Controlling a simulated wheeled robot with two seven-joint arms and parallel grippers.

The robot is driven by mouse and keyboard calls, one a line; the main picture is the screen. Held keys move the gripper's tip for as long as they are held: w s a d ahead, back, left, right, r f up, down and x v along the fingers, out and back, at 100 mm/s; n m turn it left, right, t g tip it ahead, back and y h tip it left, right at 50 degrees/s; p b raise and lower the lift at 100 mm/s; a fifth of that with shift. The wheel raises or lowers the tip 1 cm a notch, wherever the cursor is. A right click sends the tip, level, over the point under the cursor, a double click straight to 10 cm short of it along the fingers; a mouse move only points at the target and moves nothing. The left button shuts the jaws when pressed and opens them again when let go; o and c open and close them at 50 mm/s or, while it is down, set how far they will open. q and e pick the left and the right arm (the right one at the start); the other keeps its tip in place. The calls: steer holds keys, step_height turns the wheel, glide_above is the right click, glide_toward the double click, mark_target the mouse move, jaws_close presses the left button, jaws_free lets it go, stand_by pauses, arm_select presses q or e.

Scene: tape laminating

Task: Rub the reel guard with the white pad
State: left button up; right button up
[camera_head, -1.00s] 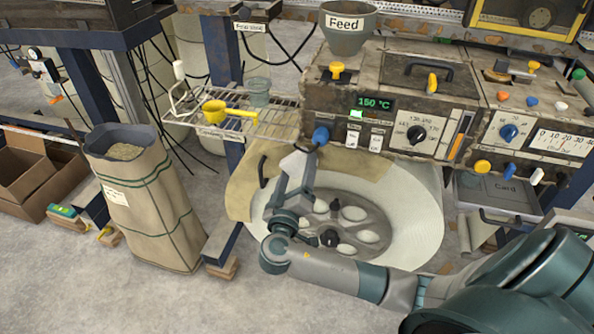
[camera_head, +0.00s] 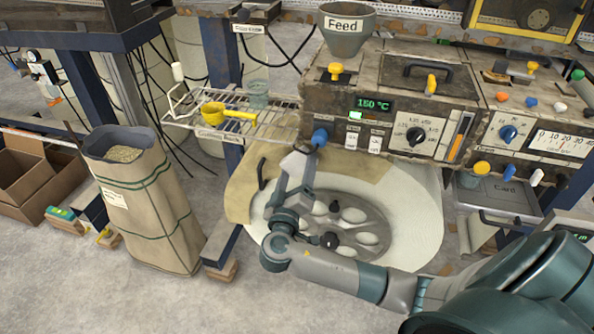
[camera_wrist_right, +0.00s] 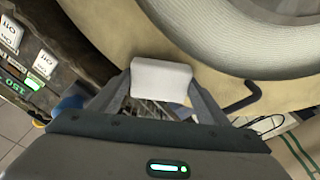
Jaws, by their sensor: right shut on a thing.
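The reel guard (camera_head: 246,184) is a tan, worn panel with a black handle, wrapped around the upper and left side of the large white reel (camera_head: 421,222). In the right wrist view the guard (camera_wrist_right: 95,25) fills the area beyond the fingers. My right gripper (camera_head: 299,160) is over the guard's upper part, below the machine front. It is shut on the white pad (camera_wrist_right: 162,77), a pale block between the fingertips. The pad appears against the guard, but I cannot tell whether they touch. My left gripper is not in view.
A blue knob (camera_head: 320,137) on the machine is close to my right gripper. A wire shelf (camera_head: 180,120) with a yellow scoop (camera_head: 228,111) is to the left. A tan sack (camera_head: 150,205) stands on the floor. Floor in front is clear.

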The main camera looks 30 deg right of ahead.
mark_target(326, 161)
steer(key=shift+w+d, duration=0.3)
steer(key=shift+d, duration=0.05)
stand_by(0.3)
steer(key=s+d, duration=0.2)
steer(key=s, duration=0.1)
stand_by(0.5)
steer(key=shift+s+d, duration=1.2)
steer(key=shift+d, duration=0.1)
steer(key=shift+a, duration=0.1)
